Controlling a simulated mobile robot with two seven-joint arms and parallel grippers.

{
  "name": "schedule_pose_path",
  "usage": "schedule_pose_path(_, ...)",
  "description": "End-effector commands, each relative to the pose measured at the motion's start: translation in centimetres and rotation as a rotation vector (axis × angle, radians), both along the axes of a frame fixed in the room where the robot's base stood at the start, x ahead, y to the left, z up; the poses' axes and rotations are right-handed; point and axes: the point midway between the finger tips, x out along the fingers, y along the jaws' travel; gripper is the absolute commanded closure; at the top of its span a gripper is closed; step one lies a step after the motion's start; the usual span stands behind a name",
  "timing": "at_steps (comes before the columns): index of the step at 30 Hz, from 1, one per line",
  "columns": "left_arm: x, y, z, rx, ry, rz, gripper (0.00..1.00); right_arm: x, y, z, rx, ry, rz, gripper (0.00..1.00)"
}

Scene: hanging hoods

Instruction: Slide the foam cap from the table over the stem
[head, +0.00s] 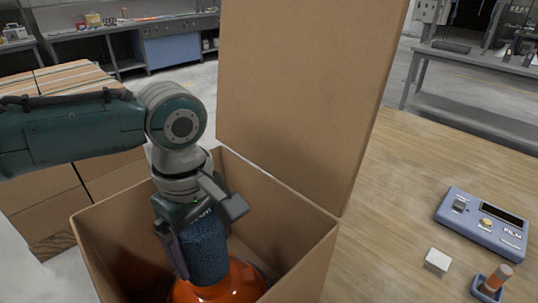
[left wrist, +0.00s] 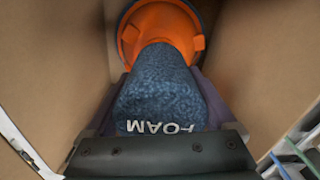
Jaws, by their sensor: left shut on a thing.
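The foam cap (head: 207,255) is a dark blue, speckled sleeve with white lettering. My left gripper (head: 204,238) is shut on it inside the open cardboard box. In the left wrist view the foam cap (left wrist: 160,85) sits between the two fingers, with "FOAM" on its near end. Its far end lies over the middle of an orange, flared piece (left wrist: 128,38), which also shows below the cap in the head view (head: 236,283). The stem itself is hidden, and I cannot tell how far the cap is around it. My right gripper is not in view.
The box walls (head: 290,262) stand close around the gripper, and a tall raised flap (head: 300,90) rises behind. On the wooden table (head: 400,190) at right are a blue-grey FILM device (head: 484,222), a small white block (head: 438,260) and an orange-handled item (head: 497,279).

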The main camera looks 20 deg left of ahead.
Motion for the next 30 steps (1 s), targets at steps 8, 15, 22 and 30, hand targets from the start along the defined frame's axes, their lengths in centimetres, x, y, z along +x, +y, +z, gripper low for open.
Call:
schedule_pose_path(8, 0.0, 0.0, -1.2, 0.000, 0.000, 0.001, 0.33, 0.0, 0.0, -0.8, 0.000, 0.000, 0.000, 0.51)
schedule_pose_path(15, 0.0, 0.0, -2.2, -0.001, 0.001, 0.001, 0.33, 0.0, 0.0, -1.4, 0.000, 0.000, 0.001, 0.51)
schedule_pose_path(22, 0.0, 0.0, -2.4, -0.001, 0.001, 0.000, 0.33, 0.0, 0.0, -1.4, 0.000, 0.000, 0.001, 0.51)
schedule_pose_path(30, 0.0, 0.0, -2.3, 0.000, 0.000, 0.000, 0.00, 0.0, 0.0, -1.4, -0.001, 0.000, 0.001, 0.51)
